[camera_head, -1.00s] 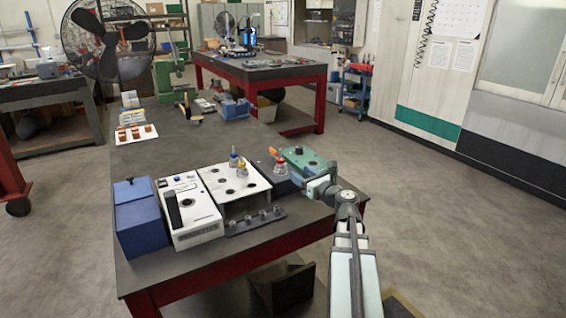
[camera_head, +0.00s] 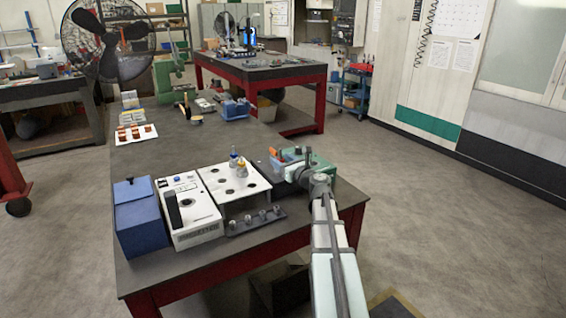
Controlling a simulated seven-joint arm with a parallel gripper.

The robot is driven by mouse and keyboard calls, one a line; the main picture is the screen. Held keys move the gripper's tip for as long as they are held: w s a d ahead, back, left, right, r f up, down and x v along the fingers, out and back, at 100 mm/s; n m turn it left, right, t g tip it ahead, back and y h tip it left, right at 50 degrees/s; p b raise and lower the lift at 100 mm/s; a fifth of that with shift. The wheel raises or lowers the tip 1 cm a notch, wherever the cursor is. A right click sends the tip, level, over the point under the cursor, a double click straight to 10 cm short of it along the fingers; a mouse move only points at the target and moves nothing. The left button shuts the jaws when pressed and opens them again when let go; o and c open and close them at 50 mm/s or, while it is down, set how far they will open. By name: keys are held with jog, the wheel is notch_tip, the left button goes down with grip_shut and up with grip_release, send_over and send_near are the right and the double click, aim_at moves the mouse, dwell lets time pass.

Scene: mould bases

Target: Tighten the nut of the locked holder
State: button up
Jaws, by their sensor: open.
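My gripper (camera_head: 286,170) is over the right part of the near bench, at the small dark fixture right of the white block. It is open. Its fingers are small and partly hidden by my wrist. In the earlier frame a tool holder with a red-orange nut stood in this fixture. Now the gripper and wrist cover most of it, and a bit of orange (camera_head: 276,162) shows at their left edge. I cannot tell whether the fingers touch the nut. Two other holders, one with a yellow-orange part (camera_head: 242,167) and one with a blue top (camera_head: 233,158), stand upright in the white block (camera_head: 221,186).
A dark rack (camera_head: 256,223) with several small grey parts lies in front of the white block. A white machine (camera_head: 191,218) and a blue box (camera_head: 139,222) stand left. A green object (camera_head: 321,163) is just behind my wrist. The bench's right edge is close.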

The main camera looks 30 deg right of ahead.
jog(key=c, duration=1.1)
jog(key=shift+a+m+h, duration=0.2)
jog(key=shift+m+h, duration=0.4)
jog(key=shift+h, duration=0.4)
grip_shut()
jog(key=shift+o, duration=0.2)
grip_release()
jog(key=shift+a+f+m+h, duration=0.15)
jog(key=shift+m+h, duration=0.95)
jog(key=shift+h, duration=0.7)
jog(key=shift+m+g+h, duration=0.4)
jog(key=shift+m+h, duration=0.1)
jog(key=shift+h, duration=0.3)
grip_shut()
jog(key=o, duration=1.1)
grip_release()
jog(key=shift+c, duration=0.2)
